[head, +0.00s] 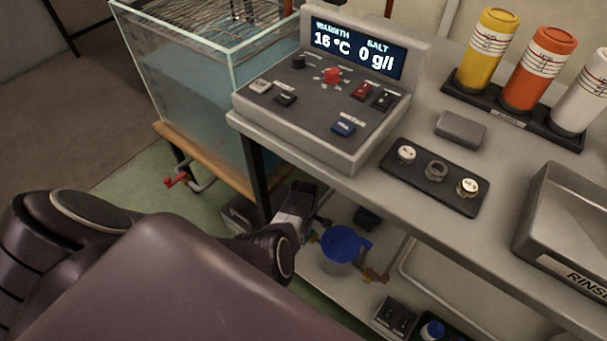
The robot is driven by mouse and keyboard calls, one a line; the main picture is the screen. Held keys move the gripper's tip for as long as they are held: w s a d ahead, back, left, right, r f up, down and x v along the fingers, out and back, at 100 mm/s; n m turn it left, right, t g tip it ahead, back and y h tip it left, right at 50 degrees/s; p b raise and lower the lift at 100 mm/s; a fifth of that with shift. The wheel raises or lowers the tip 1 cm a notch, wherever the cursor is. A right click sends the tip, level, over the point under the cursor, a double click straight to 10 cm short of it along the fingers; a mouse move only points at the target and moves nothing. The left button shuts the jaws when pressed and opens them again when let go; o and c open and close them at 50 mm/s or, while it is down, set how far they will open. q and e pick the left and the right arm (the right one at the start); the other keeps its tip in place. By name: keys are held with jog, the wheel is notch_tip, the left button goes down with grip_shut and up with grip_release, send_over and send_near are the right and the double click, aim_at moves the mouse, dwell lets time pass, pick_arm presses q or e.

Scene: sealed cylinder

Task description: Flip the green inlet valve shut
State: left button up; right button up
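I cannot make out a green inlet valve in the head view. A blue round body (341,244) sits above the lower shelf under the counter, with a small brass-coloured fitting (375,276) at its lower right. My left gripper (318,224) reaches in under the counter's front edge, just left of the blue body. Its fingers are small, dark and partly hidden, so I cannot tell whether they are open or touching anything. My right gripper is out of view.
A red-handled valve (175,181) is under the glass tank (190,90). A control panel (325,100) reading 16 °C and 0 g/l stands on the counter above my gripper. Dark boxes (395,316) and a blue-capped bottle (432,330) are low down.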

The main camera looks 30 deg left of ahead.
pick_arm(q)
jog(key=o, duration=0.4)
jog(key=shift+c, duration=0.2)
jog(key=shift+a, duration=0.1)
